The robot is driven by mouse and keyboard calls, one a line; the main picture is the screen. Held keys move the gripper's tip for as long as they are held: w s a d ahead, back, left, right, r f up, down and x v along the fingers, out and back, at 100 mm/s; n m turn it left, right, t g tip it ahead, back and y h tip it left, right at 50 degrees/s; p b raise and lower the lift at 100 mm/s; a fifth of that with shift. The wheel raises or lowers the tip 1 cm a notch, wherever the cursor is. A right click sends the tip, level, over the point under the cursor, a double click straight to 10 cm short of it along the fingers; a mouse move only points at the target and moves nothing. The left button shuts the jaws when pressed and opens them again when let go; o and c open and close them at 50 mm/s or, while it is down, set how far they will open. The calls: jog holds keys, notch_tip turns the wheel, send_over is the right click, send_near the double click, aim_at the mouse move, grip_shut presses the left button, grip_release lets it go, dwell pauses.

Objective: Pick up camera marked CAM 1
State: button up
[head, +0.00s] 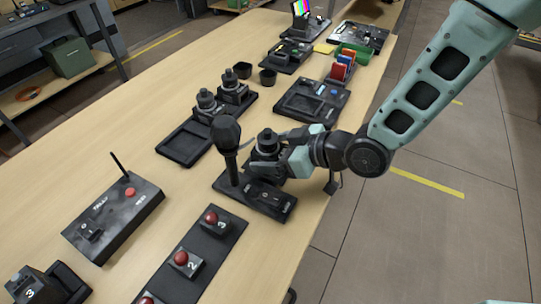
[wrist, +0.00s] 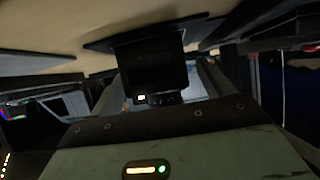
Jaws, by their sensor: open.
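A dark camera-like block with a round top (head: 267,141) stands near the table's right edge, just behind a black microphone (head: 227,134). I cannot read a CAM 1 mark on it. My gripper (head: 262,166) is low over the table at this block, reaching in from the right. In the wrist view a dark boxy body (wrist: 150,62) with a small white mark sits between my open fingers. I cannot tell whether they touch it.
The microphone rises from a black base with a switch (head: 268,199), close to my gripper. A red-buttoned strip (head: 208,240) and a tally box (head: 112,215) lie nearer. A control panel (head: 311,101) and two black cups are farther back. The table's left middle is clear.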

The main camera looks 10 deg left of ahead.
jog(key=shift+w+a+f, duration=0.1)
jog(key=shift+a+f, duration=0.1)
jog(key=shift+a, duration=0.2)
jog(key=shift+c, duration=0.3)
jog(key=c, duration=1.4)
jog(key=shift+r, duration=0.1)
